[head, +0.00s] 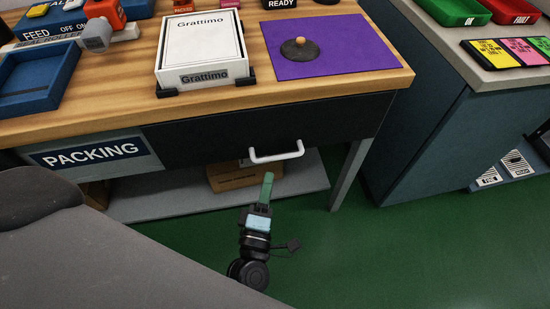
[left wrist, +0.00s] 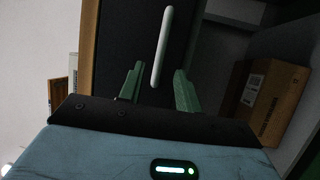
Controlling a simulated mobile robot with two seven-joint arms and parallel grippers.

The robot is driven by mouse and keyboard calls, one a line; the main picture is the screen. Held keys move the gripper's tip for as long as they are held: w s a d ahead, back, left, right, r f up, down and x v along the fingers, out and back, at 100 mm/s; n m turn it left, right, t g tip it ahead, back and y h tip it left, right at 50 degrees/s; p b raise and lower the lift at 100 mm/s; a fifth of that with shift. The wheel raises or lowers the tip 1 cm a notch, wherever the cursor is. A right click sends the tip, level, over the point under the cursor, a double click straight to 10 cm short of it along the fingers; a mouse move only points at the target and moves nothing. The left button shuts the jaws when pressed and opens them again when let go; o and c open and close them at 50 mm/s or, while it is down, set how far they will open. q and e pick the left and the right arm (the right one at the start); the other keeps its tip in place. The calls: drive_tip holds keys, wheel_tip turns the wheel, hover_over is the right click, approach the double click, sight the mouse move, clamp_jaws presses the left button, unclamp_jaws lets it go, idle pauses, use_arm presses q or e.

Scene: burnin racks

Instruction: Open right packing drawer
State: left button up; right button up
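The right packing drawer (head: 335,117) has a dark front under the wooden table top and looks closed. Its white bar handle (head: 277,154) sits low on the front. My left gripper (head: 267,178), with green fingers, is just below and in front of the handle in the head view. In the left wrist view the left gripper (left wrist: 158,72) is open. The handle (left wrist: 163,45) appears between and beyond the two fingers, its lower end in the gap; contact cannot be told. My right gripper is not in view.
The packing table (head: 390,82) carries a white Grattimo box (head: 202,55), a purple mat (head: 350,58) and a blue tray (head: 38,82). A cardboard box (head: 232,178) stands on the lower shelf (head: 305,180). A blue-grey cabinet (head: 425,140) is at right, with green floor in front.

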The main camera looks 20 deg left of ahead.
sight(274, 157)
use_arm(q)
drive_tip(key=shift+x, duration=3.85)
clamp_jaws()
